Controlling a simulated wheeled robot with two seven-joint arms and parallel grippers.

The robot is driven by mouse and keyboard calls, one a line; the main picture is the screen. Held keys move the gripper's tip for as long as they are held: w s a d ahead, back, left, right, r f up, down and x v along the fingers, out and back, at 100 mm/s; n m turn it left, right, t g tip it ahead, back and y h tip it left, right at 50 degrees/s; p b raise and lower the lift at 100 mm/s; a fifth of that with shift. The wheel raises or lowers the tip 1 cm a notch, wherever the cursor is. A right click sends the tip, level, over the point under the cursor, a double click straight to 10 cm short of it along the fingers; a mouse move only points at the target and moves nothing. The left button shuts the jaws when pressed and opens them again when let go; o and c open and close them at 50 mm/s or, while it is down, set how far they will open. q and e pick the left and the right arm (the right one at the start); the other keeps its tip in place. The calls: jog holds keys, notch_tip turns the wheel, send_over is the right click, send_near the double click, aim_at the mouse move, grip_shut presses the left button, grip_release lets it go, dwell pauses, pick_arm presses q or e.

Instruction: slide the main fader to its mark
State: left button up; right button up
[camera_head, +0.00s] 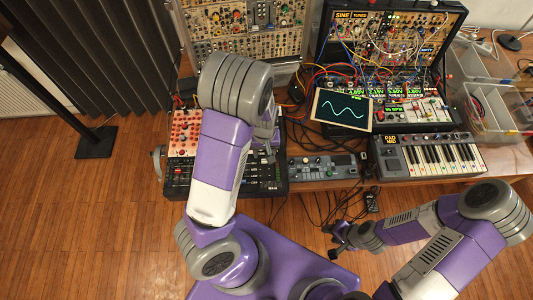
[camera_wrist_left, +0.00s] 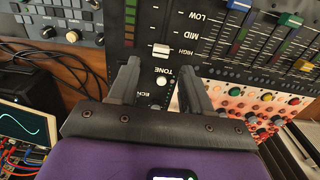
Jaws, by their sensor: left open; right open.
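In the left wrist view a fader with a white cap (camera_wrist_left: 161,50) sits in its slot on a black mixer panel (camera_wrist_left: 205,45), beside a green and red level meter. No label naming it the main fader is readable, and I cannot make out its mark. My left gripper (camera_wrist_left: 160,69) is open, its two fingers on either side just short of this cap, with nothing between them. In the head view my left gripper (camera_head: 263,152) is over the right part of the mixer (camera_head: 268,186), largely hidden by my arm. My right gripper (camera_head: 338,239) is open and empty, low over the floor.
A red-knobbed panel (camera_head: 184,130) borders the mixer. A grey device (camera_head: 322,167), a keyboard (camera_head: 435,156), a waveform screen (camera_head: 342,109) and cabled synth racks crowd the table. Clear bins (camera_head: 493,110) stand right.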

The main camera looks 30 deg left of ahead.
aim_at(264, 159)
pick_arm(q)
notch_tip(264, 159, down, 5)
jog(key=shift+r+b, duration=0.2)
jog(key=shift+b, duration=0.35)
jog(key=shift+c, duration=0.3)
grip_shut()
